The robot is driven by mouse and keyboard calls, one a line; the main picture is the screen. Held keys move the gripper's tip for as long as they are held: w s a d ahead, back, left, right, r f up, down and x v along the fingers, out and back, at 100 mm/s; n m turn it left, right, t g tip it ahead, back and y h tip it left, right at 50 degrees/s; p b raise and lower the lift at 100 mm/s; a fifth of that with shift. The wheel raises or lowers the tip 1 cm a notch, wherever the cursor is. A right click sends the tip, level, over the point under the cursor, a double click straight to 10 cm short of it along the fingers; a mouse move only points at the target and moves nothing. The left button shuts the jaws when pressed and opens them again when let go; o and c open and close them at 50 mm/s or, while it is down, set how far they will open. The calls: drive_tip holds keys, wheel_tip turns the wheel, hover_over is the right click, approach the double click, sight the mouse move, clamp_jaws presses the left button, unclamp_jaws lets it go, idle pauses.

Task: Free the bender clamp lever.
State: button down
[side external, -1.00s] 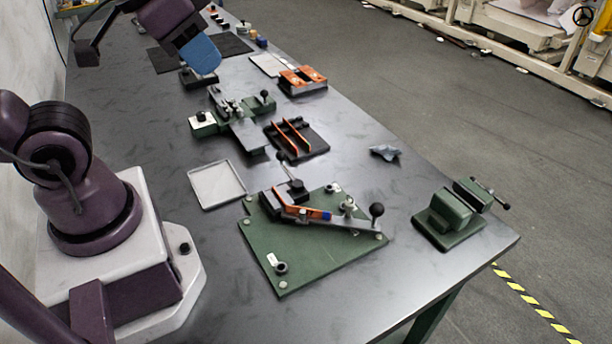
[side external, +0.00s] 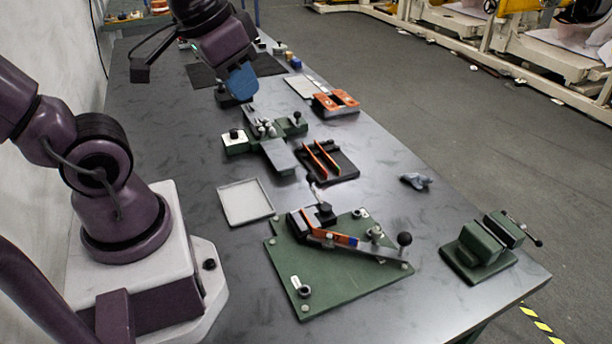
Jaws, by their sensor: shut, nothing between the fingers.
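The bender is a green plate (side external: 335,284) on the bench with a dark clamp block on it. A short clamp lever with a black knob (side external: 311,179) stands up at the block. A copper-orange strip (side external: 340,239) lies at the clamp and along a grey bending arm. That arm ends in a black ball knob (side external: 404,239) at the right. My gripper (side external: 241,84), with a blue end, is shut and empty. It is at the back of the bench, well away from the bender, over or near a small black block. Its fingertips are hard to make out.
A white tray (side external: 244,202), a green fixture (side external: 272,148), a black rack with orange strips (side external: 327,162) and an orange-topped block (side external: 336,103) stand between my gripper and the bender. A green vise (side external: 480,246) is at right, near a grey crumpled piece (side external: 415,180).

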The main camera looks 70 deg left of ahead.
drive_tip(key=w+a+f+m+g, duration=0.1)
drive_tip(key=w+a+f, duration=0.2)
drive_tip(key=a+f, duration=0.2)
drive_tip(key=w+a+f+m+g+h, duration=0.1)
drive_tip(key=w+a+f, duration=0.2)
drive_tip(key=f, duration=0.6)
drive_tip(key=shift+w+a+f, duration=0.2)
drive_tip(key=shift+w+a, duration=0.2)
drive_tip(key=shift+a, duration=0.8)
drive_tip(key=shift+w+r+x, duration=0.1)
drive_tip(key=shift+w+x, duration=0.4)
drive_tip(key=shift+x, duration=1.55)
drive_tip(key=shift+w+r+x, duration=0.15)
drive_tip(key=shift+w+x, duration=0.35)
drive_tip(key=shift+x, duration=1.6)
drive_tip(key=shift+w+r+x, duration=0.1)
drive_tip(key=shift+w+x, duration=0.4)
drive_tip(key=shift+x, duration=1.55)
